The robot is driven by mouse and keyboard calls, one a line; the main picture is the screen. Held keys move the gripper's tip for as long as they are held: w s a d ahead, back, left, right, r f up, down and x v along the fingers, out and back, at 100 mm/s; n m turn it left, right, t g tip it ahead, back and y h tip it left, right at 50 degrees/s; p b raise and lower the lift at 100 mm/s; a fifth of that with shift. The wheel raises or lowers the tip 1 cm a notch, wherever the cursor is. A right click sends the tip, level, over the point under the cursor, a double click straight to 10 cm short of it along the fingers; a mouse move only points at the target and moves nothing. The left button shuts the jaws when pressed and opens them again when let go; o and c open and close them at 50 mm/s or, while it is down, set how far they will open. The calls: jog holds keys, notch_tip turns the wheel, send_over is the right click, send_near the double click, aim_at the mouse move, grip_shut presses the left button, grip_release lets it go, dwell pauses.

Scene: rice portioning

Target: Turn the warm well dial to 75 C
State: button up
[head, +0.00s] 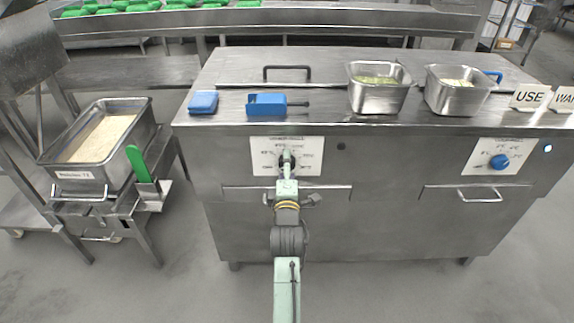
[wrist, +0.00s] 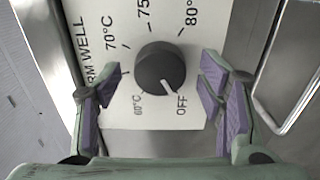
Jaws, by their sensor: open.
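The warm well dial (wrist: 160,67) is a round dark knob on a white panel (wrist: 112,22) reading "RM WELL", with marks for OFF, 60, 70, 75 and 80 °C. The knob's white pointer line is toward OFF. My gripper (wrist: 160,79) is open, with one purple-padded finger on each side of the knob and visible gaps between pads and knob. In the head view my gripper (head: 287,160) is in front of the warm well panel (head: 311,146) and largely hides the dial.
A blue dial (head: 499,162) sits on the counter's right front. Metal drawer handles (head: 481,196) stick out below the panels. On top stand two metal pans (head: 379,98) and blue items (head: 203,102). A rice bin (head: 97,165) stands at left.

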jog(key=shift+w, duration=0.2)
jog(key=c, duration=1.1)
jog(key=shift+c, duration=0.2)
